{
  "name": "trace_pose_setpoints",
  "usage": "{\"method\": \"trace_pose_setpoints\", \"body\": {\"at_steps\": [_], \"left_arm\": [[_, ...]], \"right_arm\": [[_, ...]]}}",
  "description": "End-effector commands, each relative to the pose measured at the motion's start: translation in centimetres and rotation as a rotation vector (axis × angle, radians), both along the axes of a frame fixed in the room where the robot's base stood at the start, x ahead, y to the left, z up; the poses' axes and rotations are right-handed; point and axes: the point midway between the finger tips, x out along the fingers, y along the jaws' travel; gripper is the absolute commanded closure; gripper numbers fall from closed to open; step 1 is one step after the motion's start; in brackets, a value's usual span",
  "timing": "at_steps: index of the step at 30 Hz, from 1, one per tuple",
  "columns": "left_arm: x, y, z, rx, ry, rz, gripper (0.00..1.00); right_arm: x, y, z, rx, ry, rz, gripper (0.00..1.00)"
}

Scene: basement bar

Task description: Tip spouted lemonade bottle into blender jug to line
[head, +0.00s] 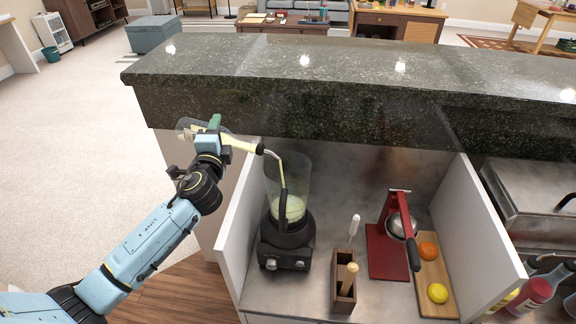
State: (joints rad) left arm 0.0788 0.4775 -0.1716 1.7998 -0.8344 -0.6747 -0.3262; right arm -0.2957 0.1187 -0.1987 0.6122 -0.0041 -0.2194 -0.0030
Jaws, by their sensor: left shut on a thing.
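My left gripper (216,137) is shut on the spouted lemonade bottle (243,145), which is tipped nearly flat with its dark spout pointing right. The bottle's clear base end sticks out left of the gripper. A pale yellow stream runs from the spout into the open top of the clear blender jug (300,173). Pale yellow-green liquid lies in the lower part of the jug. The jug stands upright on its black blender base (287,243). I cannot make out the fill line. My right gripper is not in view.
A white side panel (240,240) stands left of the blender, and a dark stone bar top (350,65) runs behind. To the right are a wooden holder (344,296), a red citrus press (385,252) and a board (433,275) with an orange and a lemon.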

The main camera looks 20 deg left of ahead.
Motion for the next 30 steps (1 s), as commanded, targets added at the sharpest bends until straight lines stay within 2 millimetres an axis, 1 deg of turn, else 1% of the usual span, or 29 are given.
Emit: {"method": "trace_pose_setpoints", "body": {"at_steps": [11, 19, 30], "left_arm": [[0.0, 0.0, 0.2, 0.001, -0.003, 0.0, 0.85], [0.0, 0.0, 0.1, 0.001, -0.003, 0.0, 0.85], [0.0, 0.0, 0.1, 0.002, -0.002, 0.0, 0.85]], "right_arm": [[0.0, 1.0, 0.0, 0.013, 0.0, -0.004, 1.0], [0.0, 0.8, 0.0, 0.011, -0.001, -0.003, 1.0], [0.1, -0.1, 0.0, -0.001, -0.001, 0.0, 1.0]]}}
